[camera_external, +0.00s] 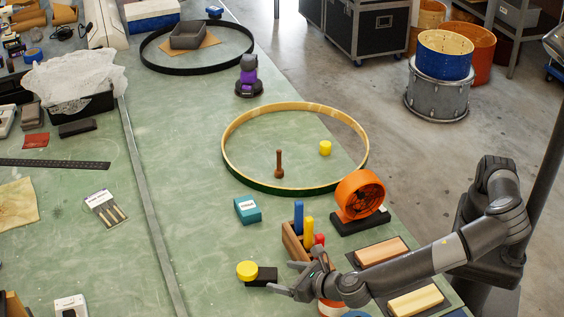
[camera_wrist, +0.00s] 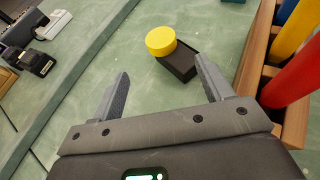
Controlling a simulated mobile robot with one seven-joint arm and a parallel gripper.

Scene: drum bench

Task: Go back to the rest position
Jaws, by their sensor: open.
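My gripper (camera_external: 295,279) is at the lower middle of the external view, low over the green bench. In the wrist view my gripper (camera_wrist: 160,92) has its two fingers wide apart with nothing between them. Just beyond the fingertips, a yellow round piece (camera_wrist: 161,41) rests against or on the edge of a black block (camera_wrist: 179,62). The yellow piece (camera_external: 247,270) and the black block (camera_external: 263,276) also show in the external view, left of my gripper. I cannot tell how the two touch.
A wooden holder (camera_external: 293,243) with blue, yellow and red pieces stands close beside my gripper. An orange round device (camera_external: 360,195), a teal box (camera_external: 247,209) and a wooden hoop (camera_external: 224,160) are farther back. The bench left of the black block is clear.

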